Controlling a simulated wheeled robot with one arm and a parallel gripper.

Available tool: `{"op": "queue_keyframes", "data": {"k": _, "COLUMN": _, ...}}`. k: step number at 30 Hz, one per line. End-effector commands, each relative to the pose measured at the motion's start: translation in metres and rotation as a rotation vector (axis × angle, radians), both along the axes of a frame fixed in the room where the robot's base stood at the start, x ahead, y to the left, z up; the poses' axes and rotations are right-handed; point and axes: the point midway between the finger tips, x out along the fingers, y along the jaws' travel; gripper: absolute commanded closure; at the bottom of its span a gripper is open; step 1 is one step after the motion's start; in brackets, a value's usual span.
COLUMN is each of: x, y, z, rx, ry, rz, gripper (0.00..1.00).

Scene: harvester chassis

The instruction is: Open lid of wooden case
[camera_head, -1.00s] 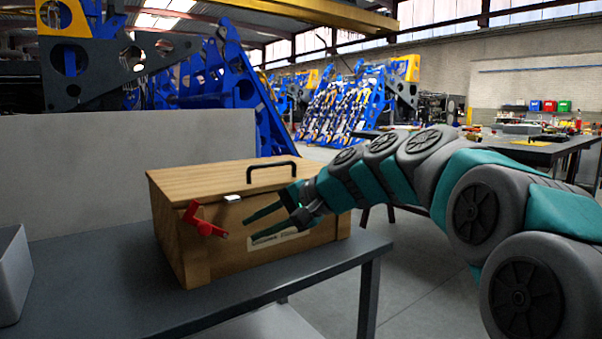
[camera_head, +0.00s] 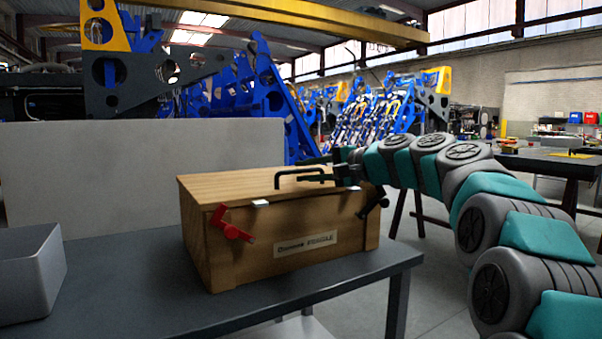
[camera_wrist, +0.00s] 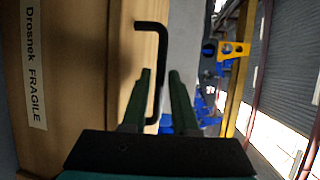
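The wooden case (camera_head: 285,245) stands on the dark table with its lid (camera_head: 235,186) shut. A black bar handle (camera_head: 300,172) rises from the lid and also shows in the wrist view (camera_wrist: 161,60). A red latch (camera_head: 232,224) juts from the case's left front. A dark latch (camera_head: 374,203) juts from its right front. My gripper (camera_head: 312,170) is at lid height, by the right part of the handle. In the wrist view my gripper (camera_wrist: 160,75) is open, with the handle bar running between its two fingers. I cannot tell whether either finger touches the bar.
A grey bin (camera_head: 30,270) stands on the dark table (camera_head: 130,285), left of the case. A pale panel (camera_head: 130,175) rises behind the case. Another table (camera_head: 550,165) stands at the far right.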

Motion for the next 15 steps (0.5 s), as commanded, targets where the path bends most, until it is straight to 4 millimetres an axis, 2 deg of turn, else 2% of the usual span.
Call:
{"op": "queue_keyframes", "data": {"k": 5, "x": 0.0105, "y": 0.0139, "z": -0.0041, "rx": 0.001, "ry": 0.002, "rz": -0.001, "gripper": 0.73}}
{"op": "queue_keyframes", "data": {"k": 12, "x": 0.0110, "y": 0.0152, "z": -0.0036, "rx": 0.001, "ry": 0.000, "rz": -0.002, "gripper": 0.73}}
{"op": "queue_keyframes", "data": {"k": 15, "x": 0.0109, "y": 0.0153, "z": -0.0036, "rx": 0.001, "ry": 0.000, "rz": -0.001, "gripper": 0.83}}
